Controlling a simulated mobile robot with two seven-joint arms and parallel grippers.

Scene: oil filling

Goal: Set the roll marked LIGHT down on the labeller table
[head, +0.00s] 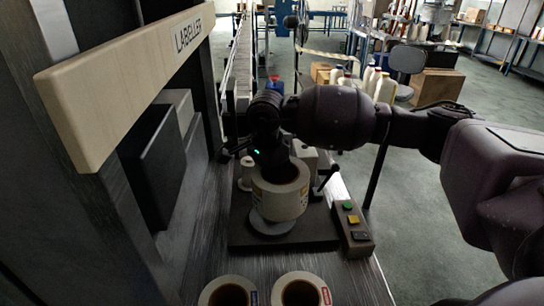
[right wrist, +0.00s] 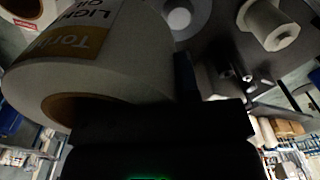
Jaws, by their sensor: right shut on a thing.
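The roll marked LIGHT (head: 280,201) is a white ring with a brown core. Its white and gold label, with part of the word LIGHT, shows in the right wrist view, where the roll (right wrist: 95,80) fills the upper left. My right gripper (head: 272,163) is shut on the roll's wall from above. In the head view the roll overlaps a grey disc (head: 280,227) on the labeller's dark plate; I cannot tell whether they touch. The labeller table (head: 345,278) is dark brushed metal, with bare surface at the front right. My left gripper is not in view.
Two other rolls stand at the table's front: one with a blue tag (head: 228,289), one with a red tag (head: 302,288). A button box (head: 352,222) stands right of the plate. A small white spool (head: 246,172) stands behind. The LABELLER sign beam (head: 130,80) overhangs the left.

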